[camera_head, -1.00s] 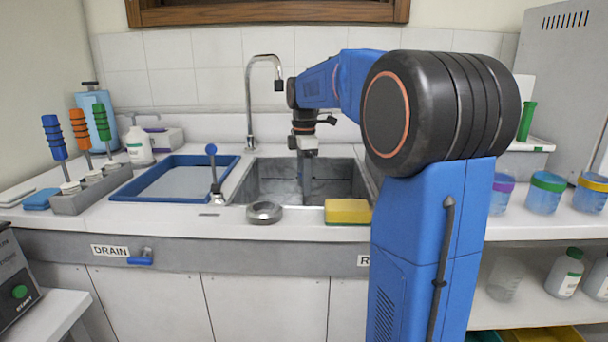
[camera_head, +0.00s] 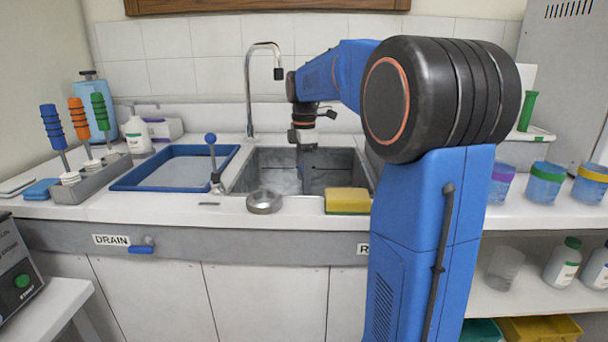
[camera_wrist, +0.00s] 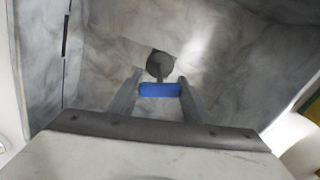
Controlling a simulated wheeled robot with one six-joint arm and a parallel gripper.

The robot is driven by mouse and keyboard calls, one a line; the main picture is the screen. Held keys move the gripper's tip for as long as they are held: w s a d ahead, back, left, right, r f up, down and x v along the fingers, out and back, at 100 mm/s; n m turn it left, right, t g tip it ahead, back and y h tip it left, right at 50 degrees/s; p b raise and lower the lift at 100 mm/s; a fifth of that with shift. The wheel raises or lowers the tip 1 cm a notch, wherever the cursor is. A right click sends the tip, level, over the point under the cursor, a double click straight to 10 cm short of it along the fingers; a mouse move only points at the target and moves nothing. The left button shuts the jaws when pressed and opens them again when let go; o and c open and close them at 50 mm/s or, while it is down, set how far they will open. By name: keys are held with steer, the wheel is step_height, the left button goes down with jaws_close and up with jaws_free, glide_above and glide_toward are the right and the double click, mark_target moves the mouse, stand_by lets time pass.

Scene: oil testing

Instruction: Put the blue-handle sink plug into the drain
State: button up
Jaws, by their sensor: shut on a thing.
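The blue handle of the sink plug (camera_wrist: 160,90) is between my two fingertips in the wrist view, and my gripper (camera_wrist: 159,92) is shut on it. A thin dark stem runs from the handle to a dark round patch (camera_wrist: 159,64) on the sink floor. I cannot tell whether this patch is the plug's disc, the drain, or both. In the head view my gripper (camera_head: 307,184) points down inside the grey sink basin (camera_head: 262,178). The plug's lower end and the drain cannot be made out there.
A yellow-green sponge (camera_head: 348,201) and a round metal dish (camera_head: 264,202) stand on the front rim. A tall faucet (camera_head: 249,90) rises behind the basin. A blue-rimmed tray (camera_head: 128,183) and a blue-knobbed lever (camera_head: 211,139) are at the left. The basin walls surround my gripper.

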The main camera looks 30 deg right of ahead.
steer(key=shift+f, duration=0.25)
steer(key=o, duration=1.6)
step_height(320, 180, up, 18)
steer(key=shift+f, duration=0.25)
